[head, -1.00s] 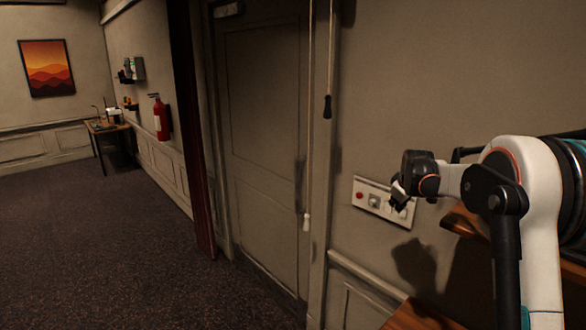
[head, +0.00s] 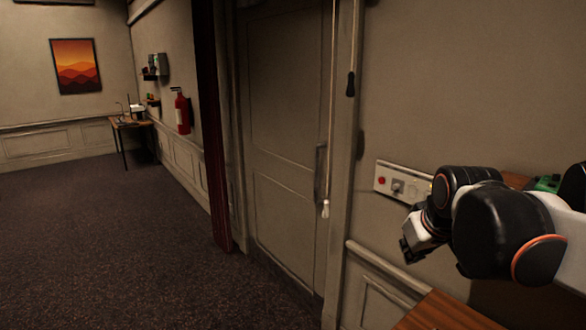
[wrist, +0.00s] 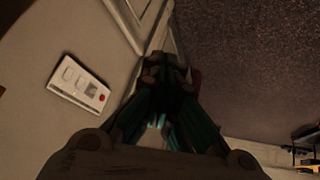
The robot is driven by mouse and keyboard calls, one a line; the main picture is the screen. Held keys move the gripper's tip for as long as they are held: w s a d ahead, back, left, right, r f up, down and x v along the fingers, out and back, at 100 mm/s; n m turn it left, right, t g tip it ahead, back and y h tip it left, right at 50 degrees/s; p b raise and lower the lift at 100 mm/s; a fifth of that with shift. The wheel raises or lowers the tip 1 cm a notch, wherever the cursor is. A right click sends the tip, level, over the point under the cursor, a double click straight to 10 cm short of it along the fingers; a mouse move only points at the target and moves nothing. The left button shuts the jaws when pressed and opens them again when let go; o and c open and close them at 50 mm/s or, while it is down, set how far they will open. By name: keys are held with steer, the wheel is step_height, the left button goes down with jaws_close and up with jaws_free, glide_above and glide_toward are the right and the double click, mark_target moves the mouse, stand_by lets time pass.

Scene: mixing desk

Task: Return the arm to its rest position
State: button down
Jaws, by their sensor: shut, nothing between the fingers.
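My gripper (head: 410,245) is at the right of the head view, at the end of my folded white and black arm, in front of the wall and just below the switch panel. In the wrist view its fingers (wrist: 168,68) come together at the tips and hold nothing. The gripper looks apart from the wall and the panel. The arm hides the right part of the panel in the head view.
A pale switch panel (head: 392,183) with a red button is on the wall; it also shows in the wrist view (wrist: 79,85). A wooden surface (head: 450,312) lies below my arm. A door (head: 283,150) with a hanging cord stands left. Open carpet (head: 100,240) spreads at left.

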steer(key=s+a+f+m+b, duration=0.1)
steer(key=s+a+f+b, duration=0.1)
steer(key=s+f, duration=0.5)
steer(key=s+a+f+m+b, duration=0.1)
steer(key=s+a+f+b, duration=0.1)
steer(key=s+f, duration=0.4)
steer(key=s+b, duration=0.1)
steer(key=s, duration=0.3)
steer(key=shift+a+f+y, duration=0.15)
steer(key=shift+f+y, duration=0.15)
steer(key=shift+f, duration=0.05)
stand_by(0.4)
